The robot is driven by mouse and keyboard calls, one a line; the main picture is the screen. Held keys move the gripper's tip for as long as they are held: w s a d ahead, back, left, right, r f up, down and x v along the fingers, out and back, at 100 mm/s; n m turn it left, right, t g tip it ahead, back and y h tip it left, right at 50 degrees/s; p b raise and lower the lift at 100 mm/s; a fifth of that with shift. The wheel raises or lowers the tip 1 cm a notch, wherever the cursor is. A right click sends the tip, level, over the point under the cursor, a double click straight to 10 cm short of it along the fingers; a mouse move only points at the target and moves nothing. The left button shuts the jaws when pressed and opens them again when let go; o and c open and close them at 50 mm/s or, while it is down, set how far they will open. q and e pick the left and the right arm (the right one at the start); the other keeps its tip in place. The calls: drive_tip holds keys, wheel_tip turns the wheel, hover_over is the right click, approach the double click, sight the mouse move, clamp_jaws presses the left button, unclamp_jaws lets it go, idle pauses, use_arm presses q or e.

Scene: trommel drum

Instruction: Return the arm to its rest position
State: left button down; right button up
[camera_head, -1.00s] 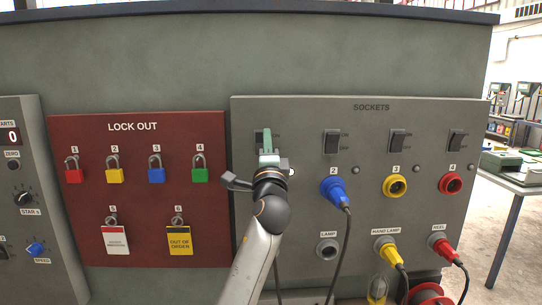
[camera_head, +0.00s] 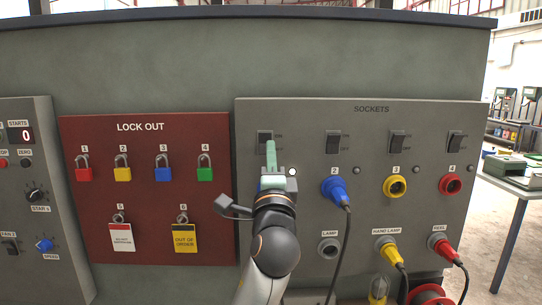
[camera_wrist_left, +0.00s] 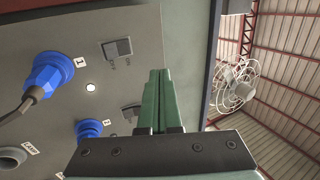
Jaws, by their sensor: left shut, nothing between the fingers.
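My left arm rises from the bottom centre of the head view, in front of the grey sockets panel (camera_head: 372,125). My left gripper (camera_head: 270,147) points up, its green fingers together and empty, just below and overlapping the first rocker switch (camera_head: 263,134). In the left wrist view the gripper (camera_wrist_left: 160,75) also shows its fingers closed side by side with nothing between them. Whether they touch the panel I cannot tell. The wrist hides socket 1 in the head view; the left wrist view shows a blue plug (camera_wrist_left: 48,72) there. My right gripper is not in view.
A white lamp (camera_head: 292,172) glows beside the gripper. A blue plug (camera_head: 335,188) with a hanging cable sits in socket 2. The red lock out board (camera_head: 145,215) with padlocks is to the left. A table (camera_head: 512,182) stands at the right.

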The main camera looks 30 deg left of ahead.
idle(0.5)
use_arm(q)
drive_tip(key=s+d+f+n+g+h, duration=0.1)
drive_tip(key=d+f+h, duration=0.2)
drive_tip(key=f, duration=0.9)
drive_tip(key=s+d+f+g+h, duration=0.15)
drive_tip(key=f+h, duration=0.25)
drive_tip(key=f, duration=0.9)
drive_tip(key=s+d+f+n+g+h, duration=0.1)
drive_tip(key=d+f+g+h, duration=0.15)
drive_tip(key=f, duration=0.95)
drive_tip(key=s+d+f+n+g+h, duration=0.2)
drive_tip(key=s+f+n, duration=0.2)
drive_tip(key=s+f, duration=0.6)
drive_tip(key=s+d+f+n+g+h, duration=0.2)
drive_tip(key=s+d+f+n+g, duration=0.1)
drive_tip(key=s+f, duration=0.8)
drive_tip(key=s+p, duration=0.1)
drive_tip(key=s, duration=0.2)
drive_tip(key=shift+d+f+n+h, duration=0.3)
drive_tip(key=shift+n+h, duration=0.05)
drive_tip(key=shift+n, duration=0.05)
